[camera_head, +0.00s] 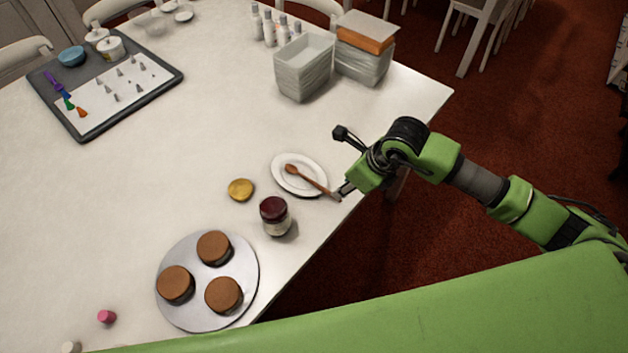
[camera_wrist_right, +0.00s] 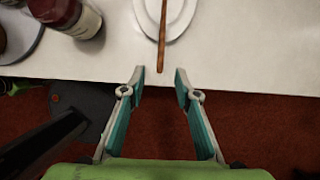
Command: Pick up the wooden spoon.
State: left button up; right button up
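The wooden spoon (camera_head: 311,180) lies on a white plate (camera_head: 283,183) near the table's right edge, its handle reaching over the rim toward my right gripper (camera_head: 343,190). In the right wrist view the spoon's handle (camera_wrist_right: 162,35) points down from the plate (camera_wrist_right: 192,10) into line with the gap between the fingers. My right gripper (camera_wrist_right: 160,75) is open and empty there, its fingertips at the table edge and just short of the handle's end. The spoon's bowl shows only in the head view. My left gripper is not in view.
A dark-lidded jar (camera_head: 275,216) and a yellow lid (camera_head: 240,189) stand near the plate. A round board (camera_head: 190,321) holds three brown cakes. Plastic containers (camera_head: 303,75) stand at the back. The table's middle (camera_head: 150,180) is clear.

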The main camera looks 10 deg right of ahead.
aim_at(312, 183)
jog(key=shift+x, duration=1.15)
jog(key=shift+w+a+f+p, duration=0.2)
jog(key=shift+w+f+p, duration=0.05)
jog(key=shift+f+p, duration=0.15)
jog(key=p+x, duration=0.1)
jog(key=x, duration=0.2)
jog(key=shift+f, duration=0.2)
jog(key=shift+w+f, duration=0.2)
jog(key=shift+f, duration=0.3)
grip_shut()
